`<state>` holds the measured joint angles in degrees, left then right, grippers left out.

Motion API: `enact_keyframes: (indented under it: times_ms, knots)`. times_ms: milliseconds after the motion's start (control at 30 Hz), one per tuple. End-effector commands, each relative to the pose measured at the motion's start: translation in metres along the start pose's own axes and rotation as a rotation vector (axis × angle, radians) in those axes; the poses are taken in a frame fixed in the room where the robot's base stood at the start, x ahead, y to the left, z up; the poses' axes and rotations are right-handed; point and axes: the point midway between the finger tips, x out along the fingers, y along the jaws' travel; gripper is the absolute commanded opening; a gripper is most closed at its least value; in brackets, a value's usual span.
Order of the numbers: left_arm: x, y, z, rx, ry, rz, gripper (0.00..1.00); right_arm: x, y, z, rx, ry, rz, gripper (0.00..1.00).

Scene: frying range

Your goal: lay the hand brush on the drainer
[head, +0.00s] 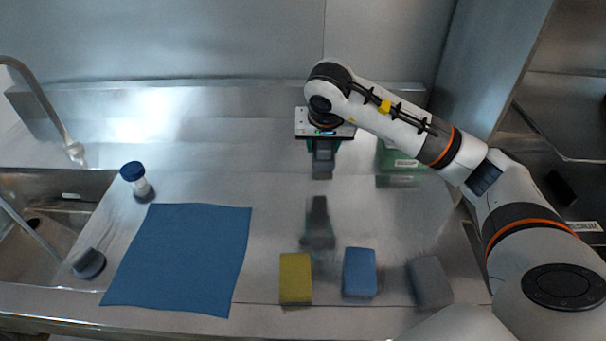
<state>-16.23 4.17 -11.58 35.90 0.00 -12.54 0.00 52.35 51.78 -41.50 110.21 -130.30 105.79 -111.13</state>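My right gripper (322,172) points down above the bare steel worktop, back of centre. Its dark fingers look close together, but I cannot tell if they are shut or hold anything. A dark shape below it looks like its reflection. I cannot clearly make out a hand brush. A small dark grey rounded object (90,264) lies by the sink's edge at the left, its kind unclear. No drainer rack shows clearly; a flat blue cloth or mat (182,258) lies left of centre, apart from the gripper. My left gripper is not in view.
A yellow sponge (295,279), a blue sponge (359,272) and a grey block (429,282) lie along the front.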

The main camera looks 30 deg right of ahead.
Motion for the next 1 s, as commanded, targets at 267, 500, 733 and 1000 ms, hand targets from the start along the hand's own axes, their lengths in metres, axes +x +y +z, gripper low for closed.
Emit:
enact_keyframes:
  times_ms: [267, 500, 733, 1000]
  knots:
    - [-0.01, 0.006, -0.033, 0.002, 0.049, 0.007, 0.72, 0.039, 0.0, -0.018, -0.001, 0.003, -0.001, 0.18]
    - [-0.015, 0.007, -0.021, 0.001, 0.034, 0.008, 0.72, 0.068, 0.0, -0.031, -0.001, 0.005, -0.001, 0.18]
    - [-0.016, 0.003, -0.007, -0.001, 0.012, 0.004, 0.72, 0.079, 0.0, -0.035, -0.001, 0.0, 0.001, 0.18]
    - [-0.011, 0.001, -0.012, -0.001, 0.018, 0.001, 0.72, 0.083, 0.0, -0.037, -0.002, -0.001, 0.0, 0.18]
